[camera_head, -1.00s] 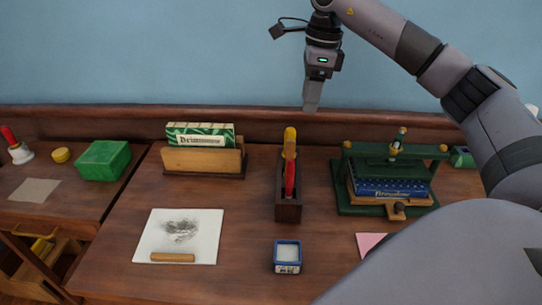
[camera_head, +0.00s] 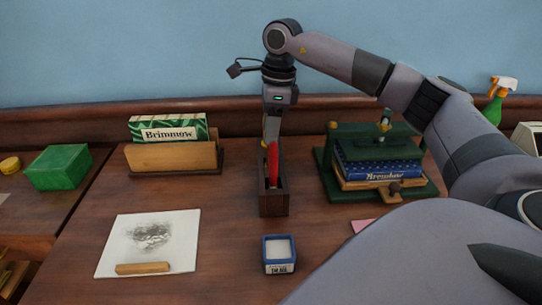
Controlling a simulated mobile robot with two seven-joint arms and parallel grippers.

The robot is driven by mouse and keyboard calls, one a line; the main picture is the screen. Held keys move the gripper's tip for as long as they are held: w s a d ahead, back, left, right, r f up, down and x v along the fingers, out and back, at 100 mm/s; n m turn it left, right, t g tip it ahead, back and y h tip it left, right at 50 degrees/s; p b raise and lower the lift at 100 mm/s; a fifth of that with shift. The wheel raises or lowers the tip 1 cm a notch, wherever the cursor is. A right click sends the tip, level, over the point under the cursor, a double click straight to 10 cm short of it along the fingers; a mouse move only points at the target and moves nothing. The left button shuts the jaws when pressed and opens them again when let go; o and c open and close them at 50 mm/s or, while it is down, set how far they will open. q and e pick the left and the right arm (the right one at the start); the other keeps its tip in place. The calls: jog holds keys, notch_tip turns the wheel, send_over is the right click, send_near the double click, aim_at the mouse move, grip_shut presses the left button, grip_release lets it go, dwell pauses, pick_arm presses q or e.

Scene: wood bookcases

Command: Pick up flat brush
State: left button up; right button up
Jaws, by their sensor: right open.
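A narrow dark wooden holder (camera_head: 273,203) stands on the desk in the middle of the view. A tool with a red handle (camera_head: 273,165) stands in it, and a bit of a yellow handle (camera_head: 264,145) shows behind. I cannot tell which of these is the flat brush; their lower ends are hidden in the holder. My right gripper (camera_head: 271,135) is open and points down at the back of the holder, at the top of the handles. Its fingers hide most of the yellow handle. I cannot tell whether they touch it. My left gripper is not in view.
A book rack (camera_head: 172,158) stands left of the holder and a green press (camera_head: 427,188) with books stands close on its right. A blue box (camera_head: 279,268), a sketch sheet (camera_head: 113,245) and a wooden block (camera_head: 143,268) lie in front. Bare desk lies between them.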

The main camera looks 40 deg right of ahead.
jog(key=shift+f, duration=0.85)
grip_shut()
jog(key=shift+r, duration=0.2)
